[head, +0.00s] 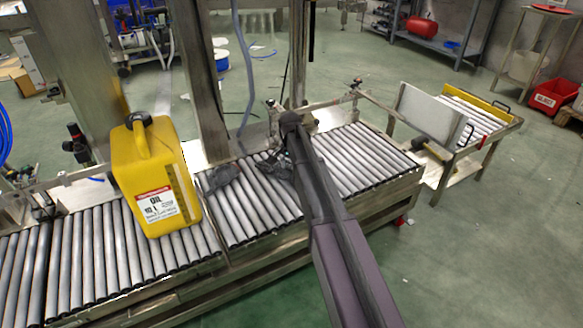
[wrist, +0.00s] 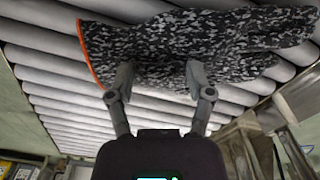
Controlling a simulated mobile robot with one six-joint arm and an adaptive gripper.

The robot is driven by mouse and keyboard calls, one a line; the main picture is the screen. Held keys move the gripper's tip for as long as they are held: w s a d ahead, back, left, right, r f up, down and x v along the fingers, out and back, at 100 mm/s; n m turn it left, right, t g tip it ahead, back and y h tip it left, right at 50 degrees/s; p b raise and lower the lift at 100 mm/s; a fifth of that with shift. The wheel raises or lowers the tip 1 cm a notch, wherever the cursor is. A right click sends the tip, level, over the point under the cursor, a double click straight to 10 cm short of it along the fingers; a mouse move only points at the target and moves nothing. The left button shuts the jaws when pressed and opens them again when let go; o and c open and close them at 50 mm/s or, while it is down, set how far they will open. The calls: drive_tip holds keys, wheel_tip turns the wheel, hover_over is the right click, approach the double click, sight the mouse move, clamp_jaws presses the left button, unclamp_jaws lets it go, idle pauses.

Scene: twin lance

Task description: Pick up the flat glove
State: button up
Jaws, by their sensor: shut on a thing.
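A mottled black-and-grey glove (wrist: 170,45) with an orange cuff edge spreads across the top of the wrist view, against the rollers. My gripper (wrist: 158,82) has its two fingers at the glove's near edge and is shut on it; the fingers stand some way apart. In the head view, a dark glove (head: 272,168) lies at the far side of the roller conveyor, partly hidden by my arm and gripper. A second dark grey piece, likely another glove (head: 220,177), lies on the rollers to its left. I cannot tell from its shape which one is flat.
A yellow oil canister (head: 152,180) stands upright on the conveyor (head: 370,170) to the left. Metal posts and a rail stand along the conveyor's far side. A side stand with a yellow-edged tray (head: 490,108) is at the right. The rollers right of my arm are clear.

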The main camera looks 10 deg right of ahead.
drive_tip(key=shift+r+p, duration=1.4)
drive_tip(key=shift+r, duration=0.15)
drive_tip(key=s+a, duration=0.1)
drive_tip(key=s, duration=0.4)
drive_tip(key=s+a, duration=0.1)
drive_tip(key=s, duration=0.4)
drive_tip(key=s+a+r+p, duration=0.1)
drive_tip(key=s, duration=0.4)
drive_tip(key=shift+s, duration=0.4)
drive_tip(key=shift+r, duration=0.1)
